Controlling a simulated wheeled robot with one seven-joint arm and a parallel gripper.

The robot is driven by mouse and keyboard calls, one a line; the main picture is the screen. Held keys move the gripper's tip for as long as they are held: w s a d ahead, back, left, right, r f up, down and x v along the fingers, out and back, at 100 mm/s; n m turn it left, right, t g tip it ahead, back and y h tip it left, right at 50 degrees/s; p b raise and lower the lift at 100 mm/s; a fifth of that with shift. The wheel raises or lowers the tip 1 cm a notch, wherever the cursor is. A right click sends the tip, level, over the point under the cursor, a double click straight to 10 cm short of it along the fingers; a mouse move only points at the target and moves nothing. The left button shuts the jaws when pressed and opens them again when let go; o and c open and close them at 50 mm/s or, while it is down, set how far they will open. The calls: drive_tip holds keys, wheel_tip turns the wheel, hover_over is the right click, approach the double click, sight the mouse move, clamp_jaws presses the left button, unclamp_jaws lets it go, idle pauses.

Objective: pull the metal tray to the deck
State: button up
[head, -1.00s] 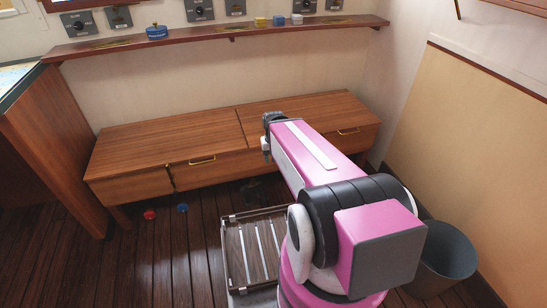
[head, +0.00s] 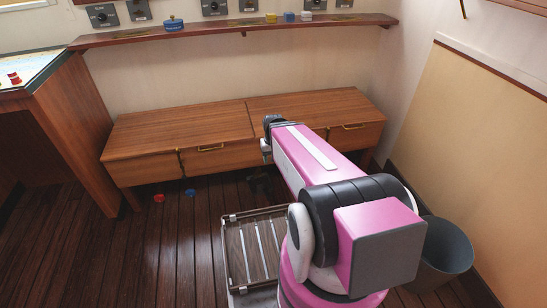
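I cannot make out a metal tray for certain in the head view. The slatted metal-railed rack beside my arm keeps its place in the picture and seems to be part of my own base. My gripper (head: 266,152) is at the far end of my pink arm, in front of the wooden bench. Only a small white and dark part shows there, and its fingers cannot be made out. The dark plank deck (head: 150,260) lies below and around me.
The wooden bench (head: 180,132) with brass-handled drawers runs along the back wall under a narrow shelf (head: 215,32). A red piece (head: 158,198) and a blue piece (head: 190,193) lie on the deck. A grey bin (head: 443,255) stands right; a chart table (head: 85,120) stands left.

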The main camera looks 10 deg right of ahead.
drive_tip(key=w+f+y, duration=0.1)
drive_tip(key=w+f, duration=0.4)
drive_tip(key=f, duration=0.3)
drive_tip(key=w+f, duration=0.6)
drive_tip(key=f, duration=0.2)
hover_over(267, 193)
drive_tip(key=d, duration=0.2)
wheel_tip(267, 193, down, 19)
drive_tip(key=shift+w+a+f+n+y, duration=0.1)
drive_tip(key=shift+w+a+n+y, duration=0.15)
drive_tip(key=shift+n+y, duration=0.15)
drive_tip(key=shift+f, duration=0.1)
drive_tip(key=f, duration=0.3)
drive_tip(key=a+f, duration=0.1)
drive_tip(key=f, duration=0.3)
drive_tip(key=a+f, duration=0.1)
drive_tip(key=f, duration=0.2)
drive_tip(key=shift+s+f, duration=0.1)
drive_tip(key=shift+f, duration=0.1)
clamp_jaws()
